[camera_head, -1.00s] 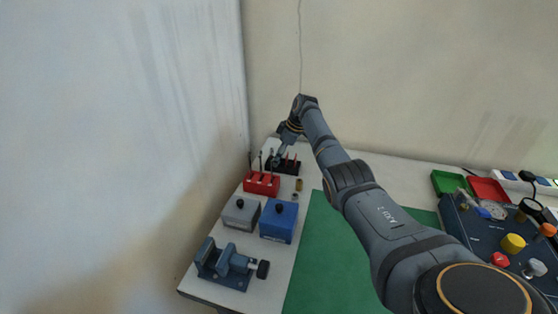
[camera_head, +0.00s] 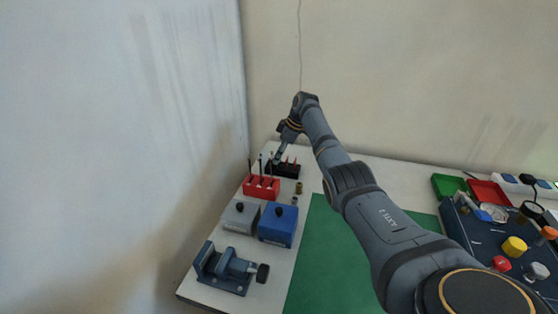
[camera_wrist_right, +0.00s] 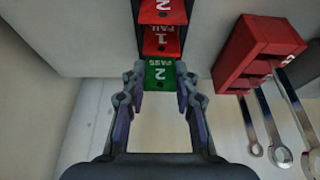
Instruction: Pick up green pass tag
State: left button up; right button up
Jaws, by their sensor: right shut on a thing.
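The green pass tag (camera_wrist_right: 160,75), marked "2 PASS", is in the right wrist view, between the fingertips of my right gripper (camera_wrist_right: 160,82). The gripper is shut on its sides. Red fail tags (camera_wrist_right: 161,40) stand in a row just beyond it. In the head view my right gripper (camera_head: 279,154) is small, at the far end of the bench by the black tag holder (camera_head: 285,171); the green tag cannot be made out there. My left gripper is not in view.
A red rack (camera_head: 261,187) with upright tools stands just in front of the holder; its wrenches (camera_wrist_right: 277,130) show at right in the wrist view. A grey box (camera_head: 241,214), a blue box (camera_head: 278,224) and a vise (camera_head: 229,267) follow nearer. The wall is close on the left.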

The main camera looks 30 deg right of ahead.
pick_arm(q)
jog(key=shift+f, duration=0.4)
pick_arm(e)
jog(key=s+a+r, duration=0.1)
jog(key=s+r, duration=1)
jog(key=s, duration=0.3)
jog(key=shift+a+r, duration=0.15)
jog(key=shift+a, duration=0.2)
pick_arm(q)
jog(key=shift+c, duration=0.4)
